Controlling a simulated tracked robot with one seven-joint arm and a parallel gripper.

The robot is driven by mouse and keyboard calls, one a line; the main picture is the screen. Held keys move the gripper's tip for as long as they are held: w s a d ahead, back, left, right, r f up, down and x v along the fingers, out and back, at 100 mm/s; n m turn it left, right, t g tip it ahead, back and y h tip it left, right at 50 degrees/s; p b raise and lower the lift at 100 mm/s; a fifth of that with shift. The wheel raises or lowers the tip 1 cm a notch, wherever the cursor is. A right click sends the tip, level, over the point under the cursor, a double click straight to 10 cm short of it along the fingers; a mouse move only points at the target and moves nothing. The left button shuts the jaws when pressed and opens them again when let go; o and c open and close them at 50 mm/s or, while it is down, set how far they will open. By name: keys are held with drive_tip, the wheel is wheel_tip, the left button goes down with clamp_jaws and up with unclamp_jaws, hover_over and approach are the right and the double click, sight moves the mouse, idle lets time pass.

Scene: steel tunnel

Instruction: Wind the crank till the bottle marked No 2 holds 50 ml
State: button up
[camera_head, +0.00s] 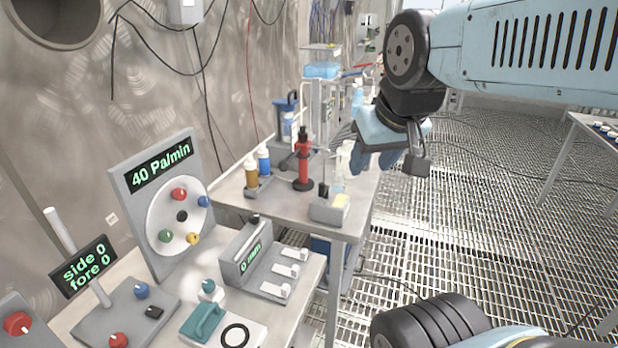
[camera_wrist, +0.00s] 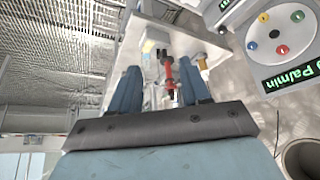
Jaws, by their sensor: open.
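No label reading No 2 can be made out, and I cannot tell which part is the crank. On the middle bench (camera_head: 290,205) stand an amber bottle (camera_head: 251,172), a blue bottle (camera_head: 264,160) and an upright red device (camera_head: 303,165). A clear container (camera_head: 338,178), partly hidden, stands right of it. My gripper (camera_head: 358,130) is in the air above and beyond the bench's right side, open and holding nothing. In the wrist view, the red device (camera_wrist: 169,72) shows between the spread fingers (camera_wrist: 160,88), apart from them.
Nearer left, a panel reading 40 Pa/min (camera_head: 160,165) carries a wheel with coloured knobs (camera_head: 178,218). Grated floor (camera_head: 460,230) lies open to the right.

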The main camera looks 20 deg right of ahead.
drive_tip(key=shift+d, duration=0.1)
drive_tip(key=n+g, duration=0.6)
drive_tip(key=n, duration=1)
hover_over(321, 183)
wheel_tip(321, 183, down, 10)
wheel_tip(321, 183, down, 13)
drive_tip(key=shift+c, duration=0.5)
